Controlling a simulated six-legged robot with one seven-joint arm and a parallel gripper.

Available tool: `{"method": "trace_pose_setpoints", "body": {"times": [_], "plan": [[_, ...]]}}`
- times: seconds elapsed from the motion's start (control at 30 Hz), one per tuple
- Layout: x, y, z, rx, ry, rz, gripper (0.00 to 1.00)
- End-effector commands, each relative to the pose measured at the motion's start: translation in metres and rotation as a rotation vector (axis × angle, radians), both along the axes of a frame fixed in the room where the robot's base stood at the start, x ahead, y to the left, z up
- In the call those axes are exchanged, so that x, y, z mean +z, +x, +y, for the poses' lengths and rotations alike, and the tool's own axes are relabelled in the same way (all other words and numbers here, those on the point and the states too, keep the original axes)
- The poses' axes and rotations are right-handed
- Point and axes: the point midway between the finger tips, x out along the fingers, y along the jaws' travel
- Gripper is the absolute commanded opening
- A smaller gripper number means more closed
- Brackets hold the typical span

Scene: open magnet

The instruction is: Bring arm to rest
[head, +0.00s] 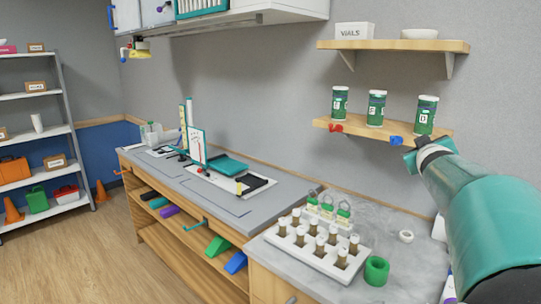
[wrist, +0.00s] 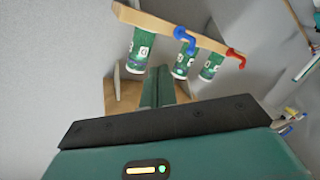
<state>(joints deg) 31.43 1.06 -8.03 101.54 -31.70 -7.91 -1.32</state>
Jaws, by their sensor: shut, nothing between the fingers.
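My teal arm (head: 485,215) comes in from the right edge of the head view and is raised over the grey counter. My gripper (head: 411,157) is at its far end, in front of the right end of the lower wall shelf (head: 350,130). In the wrist view my gripper's fingers (wrist: 158,86) are together, with nothing between them. In the wrist view the shelf (wrist: 175,24) appears upside down, beyond the fingers. I cannot tell whether the gripper touches the shelf.
Green canisters (head: 376,108) stand on the lower shelf, with red (head: 336,127) and blue (head: 396,140) hooks at its front edge. Below are a white rack of brown vials (head: 318,247), a green ring (head: 377,270) and a white ring (head: 406,236). Floor at left is open.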

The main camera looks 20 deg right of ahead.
Motion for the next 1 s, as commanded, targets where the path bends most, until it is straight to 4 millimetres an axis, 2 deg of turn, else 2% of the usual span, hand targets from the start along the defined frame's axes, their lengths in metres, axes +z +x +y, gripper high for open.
{"method": "trace_pose_setpoints", "body": {"times": [0.03, 0.2, 0.27, 0.4, 0.47, 0.6, 0.7, 0.8, 0.9, 1.0], "plan": [[-0.005, -0.004, 0.035, 0.013, 0.061, 0.017, 0.0], [-0.047, -0.033, 0.138, 0.046, 0.281, 0.134, 0.0], [-0.064, -0.049, 0.172, 0.062, 0.352, 0.185, 0.0], [-0.105, -0.091, 0.249, 0.107, 0.494, 0.32, 0.0], [-0.124, -0.113, 0.279, 0.128, 0.548, 0.383, 0.0], [-0.167, -0.169, 0.342, 0.178, 0.654, 0.544, 0.0], [-0.193, -0.206, 0.374, 0.206, 0.706, 0.646, 0.0], [-0.21, -0.232, 0.393, 0.224, 0.738, 0.719, 0.0], [-0.218, -0.243, 0.4, 0.229, 0.751, 0.753, 0.0], [-0.219, -0.245, 0.401, 0.23, 0.755, 0.759, 0.0]]}}
